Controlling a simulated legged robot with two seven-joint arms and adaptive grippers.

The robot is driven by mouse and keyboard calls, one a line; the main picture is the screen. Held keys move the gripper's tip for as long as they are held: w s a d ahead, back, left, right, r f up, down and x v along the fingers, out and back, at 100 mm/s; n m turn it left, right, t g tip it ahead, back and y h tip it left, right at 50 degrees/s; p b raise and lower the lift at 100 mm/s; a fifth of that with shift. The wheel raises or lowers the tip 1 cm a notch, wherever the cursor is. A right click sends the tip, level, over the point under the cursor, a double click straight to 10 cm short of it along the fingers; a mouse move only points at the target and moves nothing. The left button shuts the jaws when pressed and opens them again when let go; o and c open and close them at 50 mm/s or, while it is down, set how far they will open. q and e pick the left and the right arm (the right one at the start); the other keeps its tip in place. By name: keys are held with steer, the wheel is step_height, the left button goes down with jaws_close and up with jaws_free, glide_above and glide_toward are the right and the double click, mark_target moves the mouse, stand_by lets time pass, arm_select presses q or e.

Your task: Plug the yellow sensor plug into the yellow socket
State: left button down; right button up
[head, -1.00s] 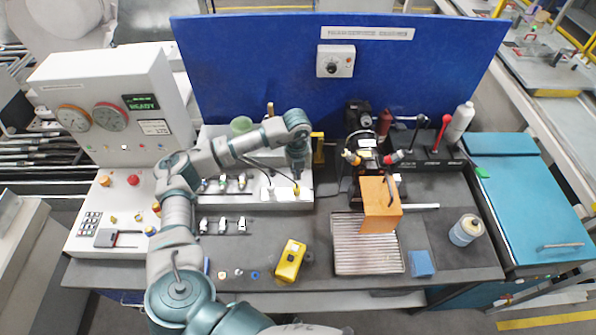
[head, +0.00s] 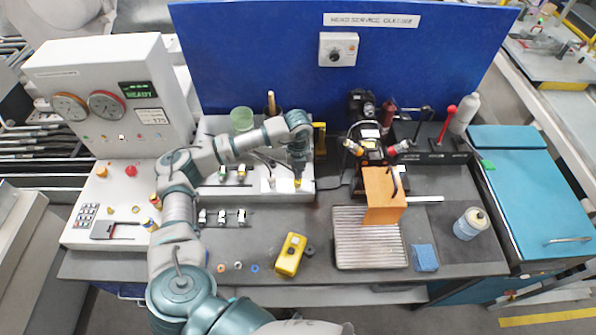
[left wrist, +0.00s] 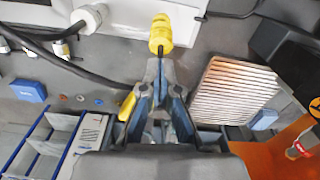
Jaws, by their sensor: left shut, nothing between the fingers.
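My left gripper (head: 298,173) points down over the white-grey fixture at the back of the bench. Its fingers (left wrist: 160,63) are shut with nothing between them. A yellow cylindrical connector (left wrist: 160,34) with a dark ring lies just past the fingertips in the left wrist view. It shows as a small yellow patch (head: 298,184) below the gripper in the head view. I cannot tell whether it is plug or socket, or whether the fingertips touch it. Another yellow-orange connector end (head: 353,147) is on the black device to the right. My right gripper is not in view.
A yellow box (head: 290,255) lies at the bench front, beside a ribbed metal tray (head: 369,250). An orange block (head: 382,197) stands behind the tray. Black cables (left wrist: 70,65) and a white connector (left wrist: 93,17) lie left of the fingers. A blue panel (head: 250,60) closes the back.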

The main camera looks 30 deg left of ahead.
arm_select(q)
steer(key=shift+s+d+f, duration=0.1)
steer(key=shift+s+f, duration=0.1)
steer(key=shift+f, duration=0.25)
steer(key=shift+r, duration=0.1)
steer(key=shift+w+r+p, duration=0.1)
steer(key=shift+r+p, duration=0.2)
steer(key=shift+r, duration=0.2)
steer(key=shift+w+a+r+p, duration=0.1)
steer(key=shift+a+r+p, duration=0.1)
steer(key=shift+r+p, duration=0.55)
step_height(320, 180, up, 12)
steer(key=shift+w+f, duration=0.15)
